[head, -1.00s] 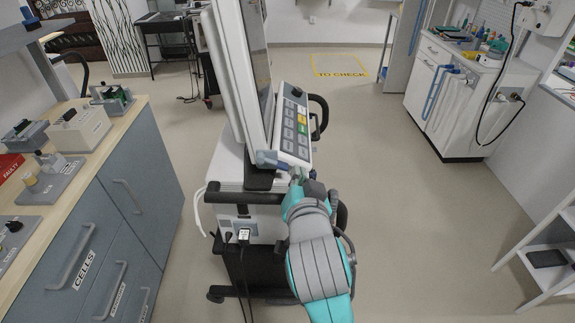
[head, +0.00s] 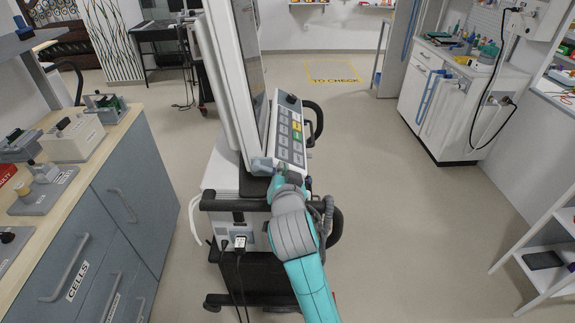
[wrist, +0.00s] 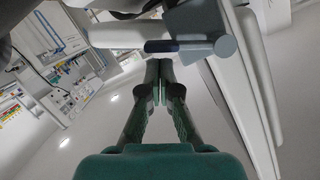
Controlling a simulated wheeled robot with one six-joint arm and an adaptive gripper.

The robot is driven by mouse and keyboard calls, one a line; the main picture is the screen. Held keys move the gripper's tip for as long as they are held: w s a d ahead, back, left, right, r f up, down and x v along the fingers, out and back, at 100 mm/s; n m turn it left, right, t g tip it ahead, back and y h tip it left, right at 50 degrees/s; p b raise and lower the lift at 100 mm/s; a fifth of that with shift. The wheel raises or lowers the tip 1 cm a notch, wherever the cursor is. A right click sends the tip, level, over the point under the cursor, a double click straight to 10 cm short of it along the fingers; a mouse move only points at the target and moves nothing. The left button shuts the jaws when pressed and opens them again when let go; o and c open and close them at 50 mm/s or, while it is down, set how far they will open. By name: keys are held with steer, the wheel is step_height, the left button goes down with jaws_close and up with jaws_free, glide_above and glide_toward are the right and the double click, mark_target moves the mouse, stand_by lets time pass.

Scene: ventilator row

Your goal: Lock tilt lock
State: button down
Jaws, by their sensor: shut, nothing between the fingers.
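The ventilator's screen (head: 229,70) stands on a wheeled cart, seen nearly edge-on in the head view. At its lower corner is a grey-blue tilt lock (head: 262,165). In the wrist view, the tilt lock appears as a grey round hub (wrist: 226,45) with a dark blue lever (wrist: 161,46) pointing left. My gripper (wrist: 158,64) is shut and empty, its fingertips just below the lever in that picture. Whether they touch it, I cannot tell. In the head view my gripper (head: 284,178) is beside the tilt lock, its fingers mostly hidden by my wrist.
A keypad panel (head: 290,130) sits right above my gripper. A black handle rail (head: 235,205) crosses the cart below, with cables hanging from it. A wooden-topped counter (head: 128,118) stands left. The floor (head: 400,220) to the right is clear up to a white shelf (head: 540,245).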

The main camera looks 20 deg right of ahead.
steer(key=shift+a+f, duration=0.1)
steer(key=shift+f, duration=0.15)
